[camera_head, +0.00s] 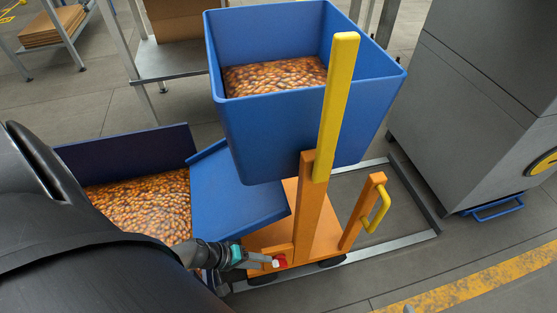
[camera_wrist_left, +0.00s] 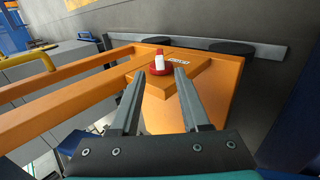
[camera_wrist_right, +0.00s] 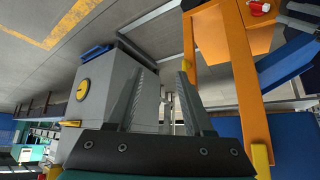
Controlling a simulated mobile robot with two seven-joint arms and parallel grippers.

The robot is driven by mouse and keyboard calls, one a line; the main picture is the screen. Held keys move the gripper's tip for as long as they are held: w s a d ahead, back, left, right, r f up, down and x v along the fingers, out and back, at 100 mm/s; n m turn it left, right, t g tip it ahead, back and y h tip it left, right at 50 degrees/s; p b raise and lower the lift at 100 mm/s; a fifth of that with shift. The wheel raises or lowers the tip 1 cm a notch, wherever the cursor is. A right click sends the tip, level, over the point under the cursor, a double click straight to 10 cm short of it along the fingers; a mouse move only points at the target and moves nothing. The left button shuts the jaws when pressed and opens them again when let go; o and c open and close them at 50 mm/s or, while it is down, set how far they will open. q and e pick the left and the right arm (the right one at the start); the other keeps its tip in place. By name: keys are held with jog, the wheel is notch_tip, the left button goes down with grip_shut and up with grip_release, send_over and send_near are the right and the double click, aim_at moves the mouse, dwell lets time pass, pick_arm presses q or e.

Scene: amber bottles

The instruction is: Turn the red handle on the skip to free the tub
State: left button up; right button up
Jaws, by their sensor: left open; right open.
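The red handle (camera_head: 280,261), with a white part on it, sits low on the orange frame of the skip (camera_head: 309,215). In the left wrist view the handle (camera_wrist_left: 159,68) stands on an orange block, just past my fingertips. My left gripper (camera_head: 266,262) is open beside the handle, which lies between the lines of its fingers; contact cannot be told. The blue tub (camera_head: 270,135) holds many amber bottles and is raised on the skip, upright. My right gripper (camera_wrist_right: 166,72) is open and empty, away from the handle (camera_wrist_right: 260,7).
A blue container (camera_head: 120,152) with amber bottles stands at the left, beside a sloping blue panel (camera_head: 232,200). A yellow bar (camera_head: 337,105) rises before the tub. A yellow grip (camera_head: 378,210) is on an orange post. A grey cabinet (camera_head: 470,100) stands at the right.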

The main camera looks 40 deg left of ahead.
aim_at(274, 264)
pick_arm(q)
jog(key=shift+b+x, duration=0.65)
jog(key=shift+x, duration=0.75)
jog(key=shift+b+x, duration=0.7)
jog(key=shift+x, duration=0.55)
jog(key=shift+b+x, duration=0.55)
jog(key=shift+x, duration=0.35)
jog(key=shift+b+x, duration=0.5)
jog(key=shift+x, duration=0.4)
pick_arm(e)
jog(key=w+a+r+t+y, duration=0.1)
jog(key=a+r+t+y, duration=0.2)
jog(key=a+t, duration=0.5)
jog(key=shift+w+r+m+t+y, duration=0.2)
jog(key=shift+w+m+t+y, duration=0.15)
jog(key=shift+y, duration=0.35)
pick_arm(q)
jog(key=shift+c, duration=0.2)
grip_shut()
pick_arm(e)
jog(key=shift+w, duration=0.1)
pick_arm(q)
jog(key=shift+a, duration=0.1)
